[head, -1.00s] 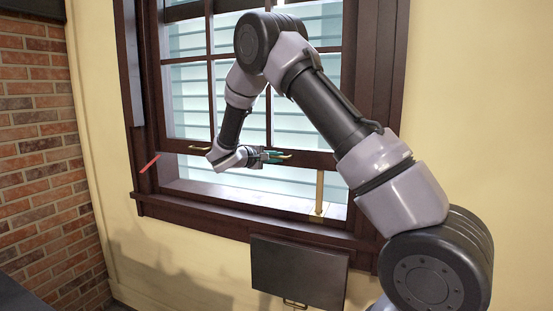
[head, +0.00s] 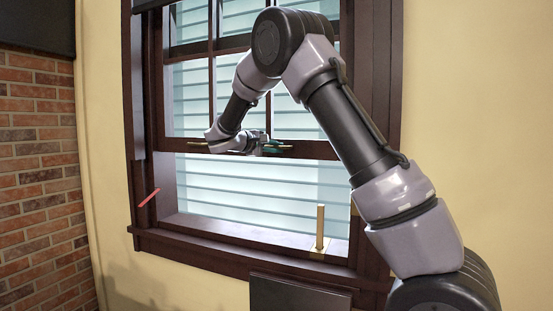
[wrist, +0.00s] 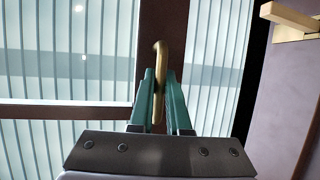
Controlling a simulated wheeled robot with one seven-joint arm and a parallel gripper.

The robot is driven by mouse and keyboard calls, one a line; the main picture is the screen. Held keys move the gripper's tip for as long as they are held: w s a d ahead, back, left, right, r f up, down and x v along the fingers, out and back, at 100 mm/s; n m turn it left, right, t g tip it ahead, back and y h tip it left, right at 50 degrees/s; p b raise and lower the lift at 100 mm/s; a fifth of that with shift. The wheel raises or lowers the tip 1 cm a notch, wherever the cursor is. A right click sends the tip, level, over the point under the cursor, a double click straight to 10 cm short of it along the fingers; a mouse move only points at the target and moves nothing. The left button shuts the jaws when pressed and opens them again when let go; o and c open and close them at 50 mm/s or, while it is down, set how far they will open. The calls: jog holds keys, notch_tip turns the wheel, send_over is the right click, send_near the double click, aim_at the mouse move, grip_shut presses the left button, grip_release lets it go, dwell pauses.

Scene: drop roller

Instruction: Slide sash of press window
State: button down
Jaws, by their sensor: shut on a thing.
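The window sash (head: 225,143) is a dark wood frame with panes, standing raised above the sill with a wide opening under it. Two brass handles sit on its bottom rail. The left handle (head: 197,144) is free. My gripper (head: 272,147) is at the right handle (head: 285,146). In the wrist view, the green fingers of my gripper (wrist: 160,105) are shut on this curved brass handle (wrist: 161,60), one finger on each side of it. The part of the handle between the fingers is partly hidden.
A red mark (head: 149,198) is on the left window frame. A dark panel (head: 300,295) is below the sill.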

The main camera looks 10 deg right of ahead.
jog(key=shift+r, duration=0.1)
jog(key=c, duration=0.9)
grip_release()
jog(key=v, duration=1)
jog(key=shift+s+a+r, duration=0.1)
jog(key=shift+s+a, duration=0.15)
jog(key=shift+a, duration=0.1)
jog(key=s+d+f+m+g+y, duration=0.35)
jog(key=s+d+g+y, duration=0.3)
jog(key=s+d, duration=0.8)
jog(key=s+m+t+y, duration=0.1)
jog(key=s+m+y, duration=0.1)
jog(key=s, duration=0.4)
jog(key=s+m+t+y, duration=0.2)
jog(key=s+m+y, duration=0.1)
jog(key=s, duration=0.3)
jog(key=s+m+t+y, duration=0.2)
jog(key=s+m+y, duration=0.1)
jog(key=s, duration=0.3)
jog(key=shift+s+a+y, duration=0.1)
jog(key=shift+s+y, duration=0.15)
jog(key=shift+y, duration=0.2)
